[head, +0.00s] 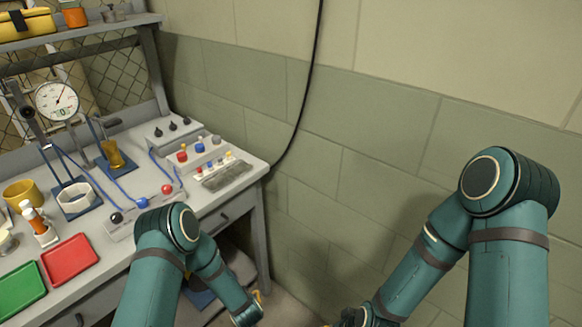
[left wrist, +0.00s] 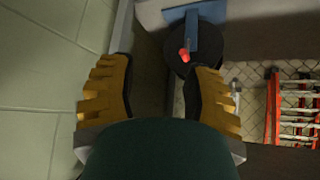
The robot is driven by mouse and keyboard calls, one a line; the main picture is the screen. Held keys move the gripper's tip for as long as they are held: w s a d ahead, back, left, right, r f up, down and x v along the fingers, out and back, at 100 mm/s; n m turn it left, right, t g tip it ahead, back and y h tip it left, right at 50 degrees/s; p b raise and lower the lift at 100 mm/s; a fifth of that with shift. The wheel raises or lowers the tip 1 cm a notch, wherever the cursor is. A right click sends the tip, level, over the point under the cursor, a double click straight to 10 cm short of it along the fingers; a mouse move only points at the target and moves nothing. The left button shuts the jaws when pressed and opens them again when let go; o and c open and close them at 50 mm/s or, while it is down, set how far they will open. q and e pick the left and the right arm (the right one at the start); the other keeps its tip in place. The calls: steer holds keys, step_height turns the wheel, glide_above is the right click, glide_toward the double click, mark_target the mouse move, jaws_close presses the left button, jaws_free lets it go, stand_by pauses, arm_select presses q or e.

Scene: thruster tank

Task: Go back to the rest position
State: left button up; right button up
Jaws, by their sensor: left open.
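Both of my arms hang low in front of the bench in the head view. My left gripper shows in the left wrist view (left wrist: 160,88) with its two yellow fingers spread and nothing between them.
The grey workbench (head: 232,197) stands at the left, with a red tray (head: 69,259), a green tray (head: 20,290), a yellow mug (head: 22,193) and a dial gauge (head: 57,101). A black cable (head: 306,90) hangs on the wall. A red ladder-like frame (left wrist: 273,108) shows in the left wrist view.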

arm_select(q)
steer(key=s+d+r+m+g+h, duration=0.1)
steer(key=s+d+r+g+h, duration=0.1)
steer(key=s+r, duration=0.5)
steer(key=s+d+r+m+g+h, duration=0.1)
steer(key=s+d+r+g+h, duration=0.2)
steer(key=s+r, duration=0.4)
steer(key=s+h, duration=0.1)
steer(key=s, duration=0.3)
steer(key=shift+s, duration=0.15)
